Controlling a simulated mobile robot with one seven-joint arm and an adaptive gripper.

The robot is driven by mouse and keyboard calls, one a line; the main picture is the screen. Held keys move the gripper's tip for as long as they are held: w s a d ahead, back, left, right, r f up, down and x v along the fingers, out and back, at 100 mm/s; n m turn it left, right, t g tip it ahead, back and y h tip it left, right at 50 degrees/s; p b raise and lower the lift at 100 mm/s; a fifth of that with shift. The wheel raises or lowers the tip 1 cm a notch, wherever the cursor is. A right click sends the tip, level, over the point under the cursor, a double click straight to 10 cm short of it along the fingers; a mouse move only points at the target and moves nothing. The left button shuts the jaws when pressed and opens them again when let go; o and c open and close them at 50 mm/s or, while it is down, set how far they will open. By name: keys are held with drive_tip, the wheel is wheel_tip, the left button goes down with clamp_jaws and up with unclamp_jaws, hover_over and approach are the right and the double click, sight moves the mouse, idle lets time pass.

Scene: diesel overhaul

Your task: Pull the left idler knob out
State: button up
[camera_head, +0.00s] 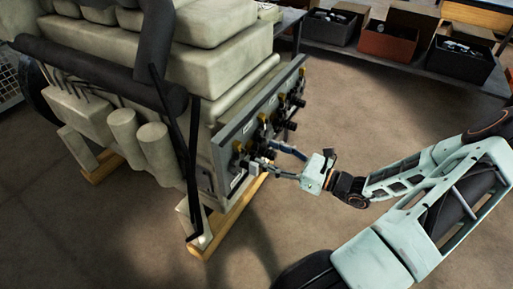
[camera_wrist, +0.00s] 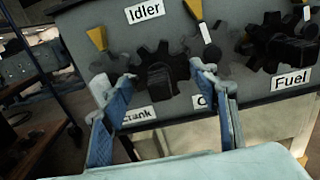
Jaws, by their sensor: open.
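A black lobed knob (camera_wrist: 158,76) sits on the grey control panel, below the "Idler" label (camera_wrist: 143,12) and just above the "Crank" label (camera_wrist: 138,115). My gripper (camera_wrist: 164,74) is open, with one blue-grey finger to the left of this knob and one to its right. I cannot tell whether either fingertip touches it. In the head view my gripper (camera_head: 264,154) reaches the near end of the panel (camera_head: 228,148), and its fingers partly hide the knobs there.
Another black knob (camera_wrist: 288,42) is right of my gripper, above the "Fuel" label (camera_wrist: 291,80). A yellow-tipped lever (camera_wrist: 97,38) stands upper left. The panel is on a large pale engine (camera_head: 225,70) resting on wooden beams (camera_head: 230,222). Open bins (camera_head: 388,42) stand behind; floor between is clear.

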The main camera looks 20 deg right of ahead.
drive_tip(key=p+v, duration=0.1)
drive_tip(key=v, duration=0.6)
idle(0.3)
idle(0.3)
